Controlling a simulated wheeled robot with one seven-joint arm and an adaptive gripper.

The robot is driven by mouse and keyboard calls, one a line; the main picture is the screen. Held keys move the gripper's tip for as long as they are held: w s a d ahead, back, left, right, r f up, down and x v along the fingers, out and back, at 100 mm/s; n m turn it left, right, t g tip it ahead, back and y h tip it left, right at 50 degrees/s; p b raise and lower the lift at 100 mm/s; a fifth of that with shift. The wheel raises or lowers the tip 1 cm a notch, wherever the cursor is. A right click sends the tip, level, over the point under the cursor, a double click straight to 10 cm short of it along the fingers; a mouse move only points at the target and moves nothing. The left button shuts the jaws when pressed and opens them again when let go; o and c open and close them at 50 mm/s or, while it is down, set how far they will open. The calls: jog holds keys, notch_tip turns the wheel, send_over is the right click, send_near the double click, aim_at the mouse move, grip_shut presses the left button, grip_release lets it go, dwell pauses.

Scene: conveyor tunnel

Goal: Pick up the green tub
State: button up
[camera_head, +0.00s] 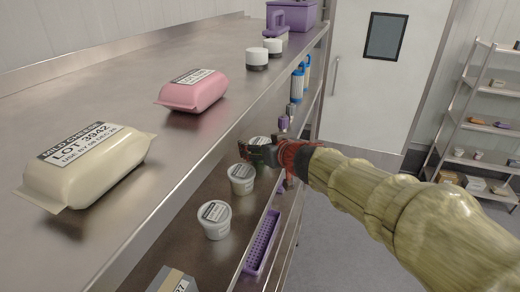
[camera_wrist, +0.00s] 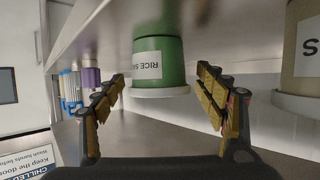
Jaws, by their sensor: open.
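The green tub (camera_wrist: 172,47) has a pale lid and a white label reading "RICE SA…". In the wrist view it lies ahead between the spread fingers of my gripper (camera_wrist: 160,82), with space on both sides. In the head view my gripper (camera_head: 262,153) reaches in over the lower shelf and covers most of the tub; only its lid (camera_head: 260,140) shows behind the fingers. My gripper is open and holds nothing. The exact gap between fingertips and tub is hard to judge.
Two pale tubs, one nearer (camera_head: 214,220) and one close to my gripper (camera_head: 241,179), stand on the lower shelf. The upper counter (camera_head: 120,75) overhangs this shelf. Blue and purple bottles (camera_head: 297,85) stand farther back.

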aim_at(261, 142)
jog(key=shift+s+d+r, duration=0.1)
jog(key=shift+s, duration=0.05)
jog(key=shift+c, duration=0.3)
jog(key=shift+c, duration=1.1)
jog(key=c, duration=0.9)
jog(key=shift+c, duration=0.6)
jog(key=shift+r, duration=0.1)
jog(key=shift+r, duration=0.55)
notch_tip(261, 142, up, 2)
jog(key=shift+r+p, duration=0.2)
jog(key=shift+p, duration=0.15)
jog(key=s+d+r+p, duration=0.2)
jog(key=s+r, duration=0.7)
jog(key=s, duration=0.4)
jog(key=shift+s+p, duration=0.35)
jog(key=shift+p, duration=0.05)
